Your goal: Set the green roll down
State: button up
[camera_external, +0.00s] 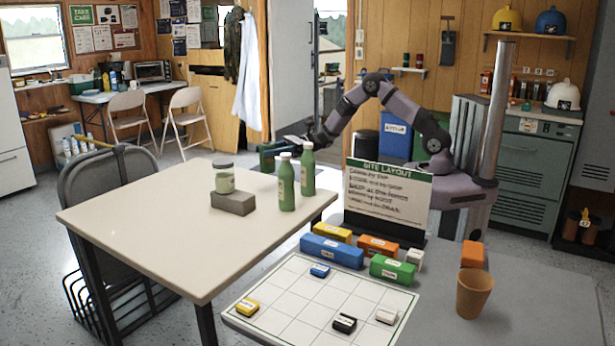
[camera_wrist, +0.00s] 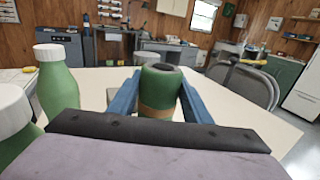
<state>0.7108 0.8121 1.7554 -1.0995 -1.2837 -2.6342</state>
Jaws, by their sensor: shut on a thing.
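My gripper (camera_wrist: 158,85) is shut on the green roll (camera_wrist: 160,78), with one blue finger on each side of it. The roll has a dark hollow at its top and a tan band lower down. In the external view my gripper (camera_external: 272,154) is at the far side of the cream table (camera_external: 150,235), behind the two green bottles. The roll is small and partly hidden there. I cannot tell whether its underside touches anything.
Two green bottles with white caps (camera_external: 287,182) (camera_external: 307,172) stand close by. A jar (camera_external: 224,181) sits on a grey block (camera_external: 233,202). The table's near left is clear. A site board (camera_external: 388,195) and several coloured blocks occupy the nearer right surface.

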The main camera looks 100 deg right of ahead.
aim_at(269, 171)
jog(key=shift+f, duration=1.8)
jog(key=shift+f, duration=0.1)
jog(key=shift+f+p, duration=0.45)
jog(key=shift+f, duration=1.6)
jog(key=shift+f+b, duration=0.2)
jog(key=shift+b, duration=0.1)
jog(key=o, duration=1.1)
jog(key=shift+o, duration=0.2)
jog(key=shift+r, duration=0.1)
